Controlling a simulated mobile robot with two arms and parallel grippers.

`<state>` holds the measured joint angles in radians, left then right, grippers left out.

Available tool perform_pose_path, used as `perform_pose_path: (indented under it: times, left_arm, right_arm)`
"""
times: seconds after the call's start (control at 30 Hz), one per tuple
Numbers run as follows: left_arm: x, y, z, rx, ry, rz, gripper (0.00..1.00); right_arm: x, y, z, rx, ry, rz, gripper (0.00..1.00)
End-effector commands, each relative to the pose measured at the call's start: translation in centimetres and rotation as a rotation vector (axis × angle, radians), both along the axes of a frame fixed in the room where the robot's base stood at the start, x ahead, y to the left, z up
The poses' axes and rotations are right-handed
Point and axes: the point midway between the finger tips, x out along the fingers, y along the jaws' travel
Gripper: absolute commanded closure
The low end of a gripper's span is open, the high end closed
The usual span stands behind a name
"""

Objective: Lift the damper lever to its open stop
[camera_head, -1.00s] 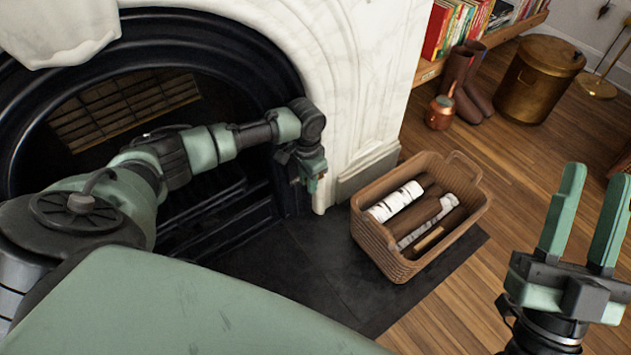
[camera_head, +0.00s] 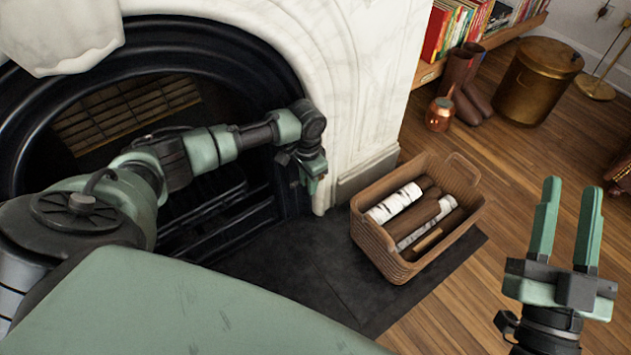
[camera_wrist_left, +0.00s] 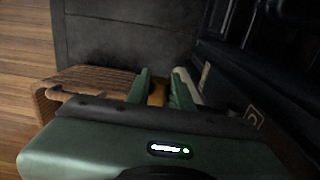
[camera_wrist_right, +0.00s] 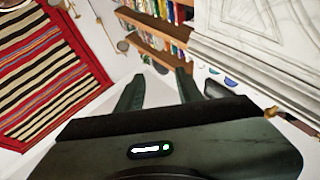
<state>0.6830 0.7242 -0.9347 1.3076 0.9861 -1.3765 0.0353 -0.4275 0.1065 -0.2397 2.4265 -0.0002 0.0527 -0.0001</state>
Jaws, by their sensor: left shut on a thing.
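My left gripper (camera_head: 313,180) is at the right edge of the black fireplace surround, close to the marble leg. In the left wrist view its fingers (camera_wrist_left: 160,82) are shut on a small brass-coloured piece (camera_wrist_left: 157,94), which looks like the damper lever. Only a short part of it shows between the fingers. In the head view the lever is hidden by the gripper, and I cannot tell its angle. My right gripper (camera_head: 568,190) is open and empty above the wooden floor, fingers apart in the right wrist view (camera_wrist_right: 160,85).
A wicker basket (camera_head: 375,240) of logs stands on the dark hearth (camera_head: 290,270), just right of my left gripper. A copper jug (camera_head: 439,115), brown boots (camera_head: 460,75), a brass bin (camera_head: 535,85) and a bookshelf (camera_head: 425,72) are farther back. The wooden floor between is open.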

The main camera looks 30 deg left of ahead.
Motion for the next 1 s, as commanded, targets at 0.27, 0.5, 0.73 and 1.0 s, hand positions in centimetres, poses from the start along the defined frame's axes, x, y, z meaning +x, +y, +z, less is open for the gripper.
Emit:
perform_pose_path:
  times: [0.27, 0.5, 0.73, 1.0]
  left_arm:
    - [0.2, -0.4, 0.5, -0.007, -0.006, -0.002, 1.0]
    - [0.2, -0.4, 0.7, -0.006, -0.006, -0.002, 1.0]
    - [0.1, -0.4, 0.8, -0.005, -0.005, -0.002, 1.0]
    - [0.1, -0.4, 1.1, -0.005, -0.005, -0.002, 1.0]
  right_arm:
    - [0.6, -0.2, -1.0, -0.021, 0.069, -0.007, 0.64]
    - [1.0, -0.2, -2.2, -0.038, 0.133, -0.011, 0.64]
    - [1.2, -0.2, -3.5, -0.053, 0.199, -0.011, 0.64]
    - [1.5, -0.3, -5.0, -0.072, 0.272, -0.013, 0.64]
